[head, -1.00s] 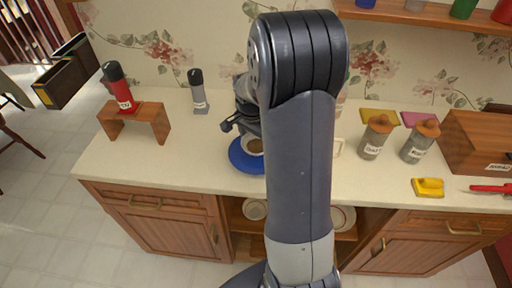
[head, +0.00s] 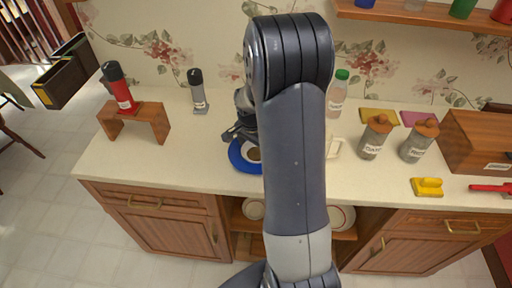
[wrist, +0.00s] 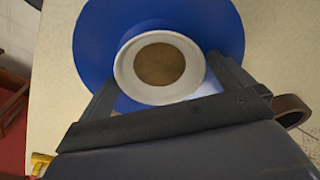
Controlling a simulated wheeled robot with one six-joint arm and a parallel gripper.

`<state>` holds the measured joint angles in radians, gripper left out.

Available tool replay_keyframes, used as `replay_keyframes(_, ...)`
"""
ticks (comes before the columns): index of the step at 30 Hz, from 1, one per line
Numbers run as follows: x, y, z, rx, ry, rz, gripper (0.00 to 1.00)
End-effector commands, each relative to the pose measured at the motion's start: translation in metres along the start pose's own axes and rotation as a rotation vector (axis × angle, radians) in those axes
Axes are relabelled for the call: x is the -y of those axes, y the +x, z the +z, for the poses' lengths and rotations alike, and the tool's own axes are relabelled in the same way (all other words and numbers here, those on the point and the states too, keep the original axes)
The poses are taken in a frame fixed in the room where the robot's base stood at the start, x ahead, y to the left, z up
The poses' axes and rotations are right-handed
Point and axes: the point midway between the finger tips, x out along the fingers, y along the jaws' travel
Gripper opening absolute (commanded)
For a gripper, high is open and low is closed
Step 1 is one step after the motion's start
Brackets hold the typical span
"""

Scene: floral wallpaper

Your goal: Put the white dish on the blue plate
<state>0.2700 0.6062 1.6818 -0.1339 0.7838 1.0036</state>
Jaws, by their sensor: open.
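The white dish (wrist: 126,70) is round with a brown middle. It is over the blue plate (wrist: 95,40) in the wrist view and looks to be resting on it, off the plate's centre. My gripper (wrist: 160,72) is open, with one finger on each side of the dish near its rim. I cannot tell whether the fingers touch it. In the head view, the blue plate (head: 240,166) lies on the counter, partly hidden by my arm. Only a small part of the dish (head: 254,154) shows there.
Left on the counter are a wooden stand (head: 150,115) with a red bottle (head: 118,88) and a grey bottle (head: 198,90). Right of my arm are a green-capped bottle (head: 338,95), two orange-lidded jars (head: 372,142), a yellow item (head: 427,188) and a wooden box (head: 480,140).

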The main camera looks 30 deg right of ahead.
Motion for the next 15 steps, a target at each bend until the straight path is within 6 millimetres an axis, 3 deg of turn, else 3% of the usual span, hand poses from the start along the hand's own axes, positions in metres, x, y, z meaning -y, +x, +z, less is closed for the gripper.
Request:
replay_keyframes(7,0.001,-0.013,-0.001,-0.003,0.0,-0.003,1.0)
replay_keyframes(15,0.001,-0.07,-0.001,-0.004,0.001,-0.006,1.0)
